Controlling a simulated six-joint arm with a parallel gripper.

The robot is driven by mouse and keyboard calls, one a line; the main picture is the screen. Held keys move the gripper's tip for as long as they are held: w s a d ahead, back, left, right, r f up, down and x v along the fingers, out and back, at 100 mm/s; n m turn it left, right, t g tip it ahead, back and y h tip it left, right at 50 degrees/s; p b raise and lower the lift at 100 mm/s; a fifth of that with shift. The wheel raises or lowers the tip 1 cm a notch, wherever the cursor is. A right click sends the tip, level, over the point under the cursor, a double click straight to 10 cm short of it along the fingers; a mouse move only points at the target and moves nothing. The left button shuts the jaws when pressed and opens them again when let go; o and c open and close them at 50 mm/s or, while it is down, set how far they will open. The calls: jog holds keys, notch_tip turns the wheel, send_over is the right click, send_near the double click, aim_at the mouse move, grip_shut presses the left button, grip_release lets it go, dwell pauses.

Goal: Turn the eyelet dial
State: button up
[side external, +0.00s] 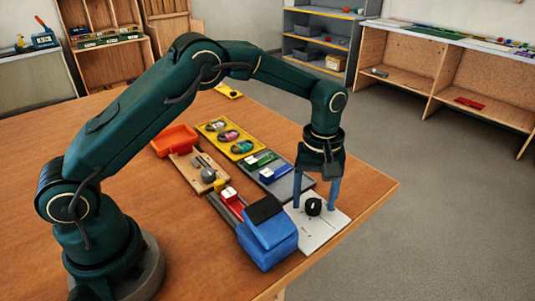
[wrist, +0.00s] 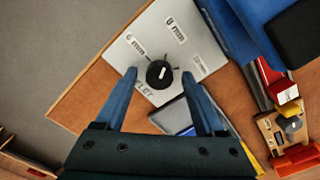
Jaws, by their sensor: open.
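The eyelet dial is a round black knob (side external: 313,206) with a white mark, on a pale grey plate (side external: 322,235) at the table's right corner. In the wrist view the dial (wrist: 152,72) is centred on the plate (wrist: 150,25), its white mark pointing roughly up the picture. Labels reading about "6 mm" and "8 mm" lie above it, and partly hidden lettering below. My gripper (side external: 314,204) points down with its blue fingers open. In the wrist view its fingertips (wrist: 159,75) stand on either side of the dial, with small gaps visible.
A blue box with a black top (side external: 268,240) stands close to the plate's left. Behind are a grey tray (side external: 291,187) with green and blue blocks, a red-and-white piece (side external: 229,199), a wooden board (side external: 190,178), a yellow tray (side external: 240,153) and an orange bin (side external: 175,138). The table edge is close right.

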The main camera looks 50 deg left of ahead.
grip_shut()
jog(key=m, duration=1.1)
jog(key=shift+r+m, duration=0.1)
jog(key=shift+m, duration=0.3)
dwell(0.5)
grip_release()
